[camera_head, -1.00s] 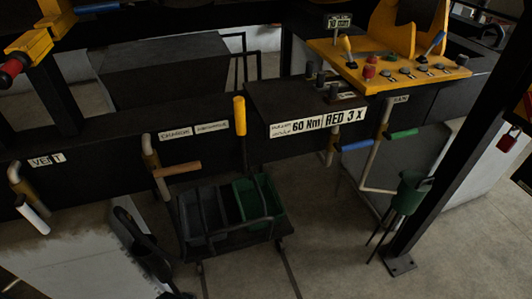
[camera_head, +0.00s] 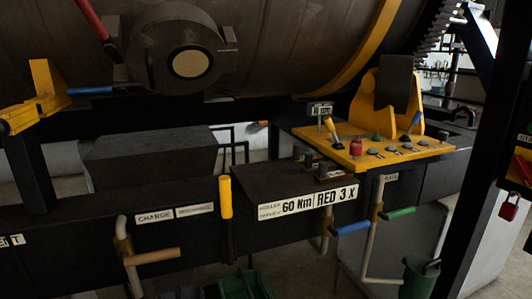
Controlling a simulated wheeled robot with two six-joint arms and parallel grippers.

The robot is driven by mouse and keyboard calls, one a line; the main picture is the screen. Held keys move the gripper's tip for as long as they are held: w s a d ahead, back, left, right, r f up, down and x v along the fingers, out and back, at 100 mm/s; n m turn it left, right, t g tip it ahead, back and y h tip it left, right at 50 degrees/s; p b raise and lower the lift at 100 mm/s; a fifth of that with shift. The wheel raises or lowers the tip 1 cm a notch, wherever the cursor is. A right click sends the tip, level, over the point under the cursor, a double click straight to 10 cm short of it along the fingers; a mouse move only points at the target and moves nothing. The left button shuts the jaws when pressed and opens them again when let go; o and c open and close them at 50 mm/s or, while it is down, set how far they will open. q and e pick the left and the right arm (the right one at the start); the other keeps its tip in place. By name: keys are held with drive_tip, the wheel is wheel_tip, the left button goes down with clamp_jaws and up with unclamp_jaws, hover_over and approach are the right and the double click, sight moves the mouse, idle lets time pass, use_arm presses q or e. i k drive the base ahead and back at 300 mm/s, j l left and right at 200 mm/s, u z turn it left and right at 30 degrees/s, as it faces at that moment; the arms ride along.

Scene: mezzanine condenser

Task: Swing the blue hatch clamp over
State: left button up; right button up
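The round hatch (camera_head: 188,63) sits on the large dark drum at the upper left, with a pale disc in its middle. A short blue handle (camera_head: 90,90) points left from the hatch's lower left side, roughly level. A red handle (camera_head: 91,19) slants up and left from the hatch's upper left side. The blue handle's joint with the hatch is dark and hard to make out. Neither of my grippers is in view.
A yellow control panel (camera_head: 380,150) with knobs and levers stands at the right. Below the drum runs a dark beam with a yellow upright handle (camera_head: 225,197), an orange-brown handle (camera_head: 152,256) and blue and green pipe handles (camera_head: 398,213). A black post fills the right side.

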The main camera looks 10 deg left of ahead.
sight(121, 89)
drive_tip(key=u, duration=1.3)
